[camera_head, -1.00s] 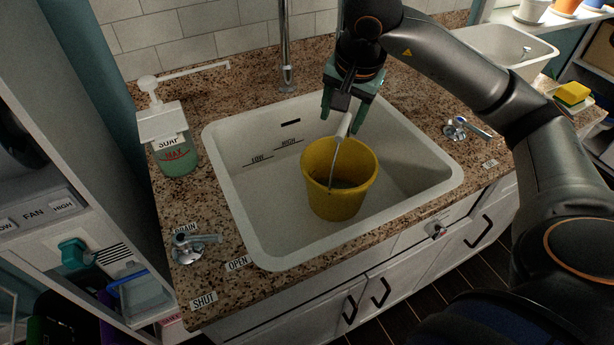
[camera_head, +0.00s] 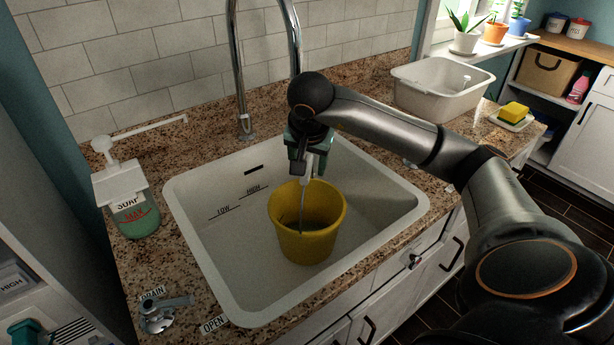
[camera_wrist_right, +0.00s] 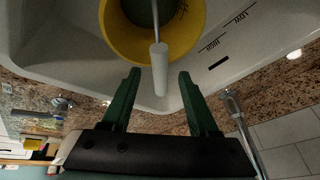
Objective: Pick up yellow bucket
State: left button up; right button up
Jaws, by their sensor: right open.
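The yellow bucket (camera_head: 306,240) stands upright in the white sink basin (camera_head: 205,262). Its wire handle with a white grip (camera_head: 308,166) rises above the rim. My right gripper (camera_head: 309,172) is open above the bucket's far side, with the white grip near its fingers. In the right wrist view the bucket (camera_wrist_right: 190,35) is at the top. There the white handle grip (camera_wrist_right: 160,68) points towards the gap between the open green fingers (camera_wrist_right: 157,85), which do not close on it. My left gripper is not in view.
A tall metal faucet (camera_head: 240,75) rises behind the sink. A soap dispenser (camera_head: 130,205) stands on the left of the speckled counter and a drain lever (camera_head: 165,312) at the front left. A white tub (camera_head: 440,90) and a yellow sponge (camera_head: 514,111) are on the right.

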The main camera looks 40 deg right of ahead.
jog(key=shift+x, duration=1.5)
jog(key=shift+c, duration=0.3)
grip_shut()
jog(key=shift+w+r, duration=0.1)
jog(key=shift+r, duration=0.05)
